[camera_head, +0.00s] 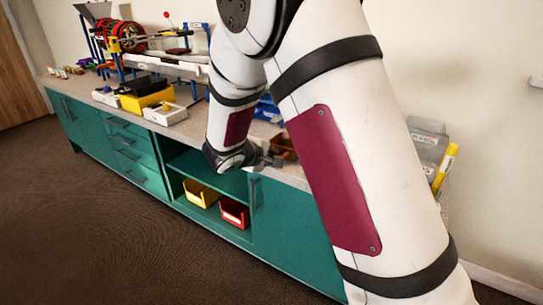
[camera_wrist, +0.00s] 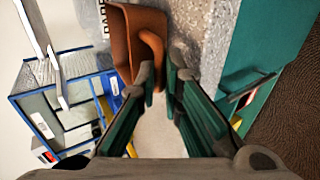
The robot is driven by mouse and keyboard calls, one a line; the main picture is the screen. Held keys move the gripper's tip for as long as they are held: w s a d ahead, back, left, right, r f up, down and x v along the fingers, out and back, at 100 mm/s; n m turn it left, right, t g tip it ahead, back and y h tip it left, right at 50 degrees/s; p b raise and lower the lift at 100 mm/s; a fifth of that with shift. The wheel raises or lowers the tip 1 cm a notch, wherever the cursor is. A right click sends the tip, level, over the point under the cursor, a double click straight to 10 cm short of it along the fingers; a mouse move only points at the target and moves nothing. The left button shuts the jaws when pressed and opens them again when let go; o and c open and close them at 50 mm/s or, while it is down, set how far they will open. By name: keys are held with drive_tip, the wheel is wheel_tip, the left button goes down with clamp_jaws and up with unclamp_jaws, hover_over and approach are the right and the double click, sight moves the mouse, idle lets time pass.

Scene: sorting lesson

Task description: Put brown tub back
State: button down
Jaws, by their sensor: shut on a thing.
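The brown tub (camera_head: 283,147) is at the counter behind my gripper, partly hidden by my arm in the head view. In the wrist view the brown tub (camera_wrist: 122,42) is tipped sideways in the picture, its open side towards the right. My gripper (camera_wrist: 162,80) has its fingertips close together at the tub's near edge, shut on it. In the head view my gripper (camera_head: 270,159) is low over the counter's front edge. I cannot tell whether the tub touches the counter.
The grey counter (camera_head: 215,137) tops a teal cabinet. A yellow bin (camera_head: 200,193) and a red bin (camera_head: 234,212) sit in the open shelf below. A blue-framed rack (camera_wrist: 40,110) stands beside the tub. A sorting machine (camera_head: 130,40) and a yellow box (camera_head: 148,99) are farther left.

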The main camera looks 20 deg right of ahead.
drive_tip(key=shift+f+b, duration=0.35)
drive_tip(key=shift+b, duration=0.35)
idle(0.3)
drive_tip(key=c, duration=1.7)
unclamp_jaws()
drive_tip(key=shift+o, duration=0.2)
drive_tip(key=shift+a, duration=0.1)
